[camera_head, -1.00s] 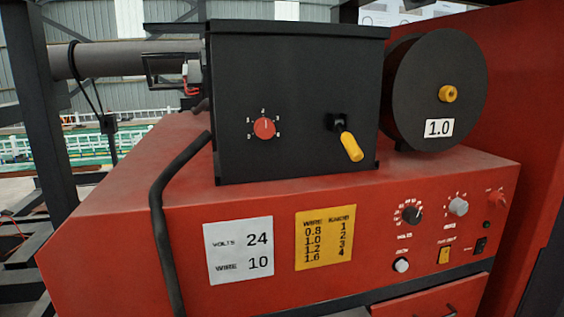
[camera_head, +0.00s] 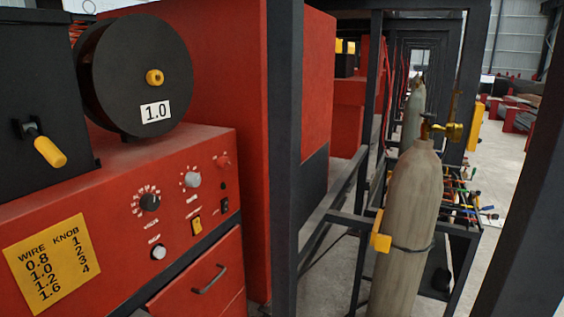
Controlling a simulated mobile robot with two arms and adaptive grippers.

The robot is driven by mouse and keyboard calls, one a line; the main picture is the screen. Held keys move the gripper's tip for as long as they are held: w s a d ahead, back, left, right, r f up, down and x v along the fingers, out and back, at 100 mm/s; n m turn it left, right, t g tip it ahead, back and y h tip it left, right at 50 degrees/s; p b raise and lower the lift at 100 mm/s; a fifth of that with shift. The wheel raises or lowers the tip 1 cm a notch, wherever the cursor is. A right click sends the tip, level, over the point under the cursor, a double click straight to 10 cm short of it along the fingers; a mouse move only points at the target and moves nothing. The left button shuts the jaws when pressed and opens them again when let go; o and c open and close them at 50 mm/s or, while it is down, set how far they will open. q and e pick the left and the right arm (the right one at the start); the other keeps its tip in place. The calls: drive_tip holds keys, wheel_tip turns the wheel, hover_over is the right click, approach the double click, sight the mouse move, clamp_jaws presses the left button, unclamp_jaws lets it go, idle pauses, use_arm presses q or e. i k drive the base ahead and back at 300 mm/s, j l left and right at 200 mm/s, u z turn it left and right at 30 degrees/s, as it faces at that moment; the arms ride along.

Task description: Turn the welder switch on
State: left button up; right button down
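The red welder (camera_head: 120,215) stands at the left of the head view. Its front panel has a black dial (camera_head: 149,202), a grey dial (camera_head: 192,180) and a pale round knob (camera_head: 158,252). A yellow rocker switch (camera_head: 197,226) sits low on the panel, with a small black switch (camera_head: 224,205) to its right. A small red knob (camera_head: 222,160) is at the upper right. I cannot tell the position of either switch. Neither of my grippers shows.
A wire spool (camera_head: 110,75) marked 1.0 sits on top, beside a black box with a yellow-handled lever (camera_head: 48,152). A yellow chart (camera_head: 50,265) is on the front. A drawer (camera_head: 200,285) is below.

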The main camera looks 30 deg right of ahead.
sight(223, 163)
drive_tip(key=z, duration=0.7)
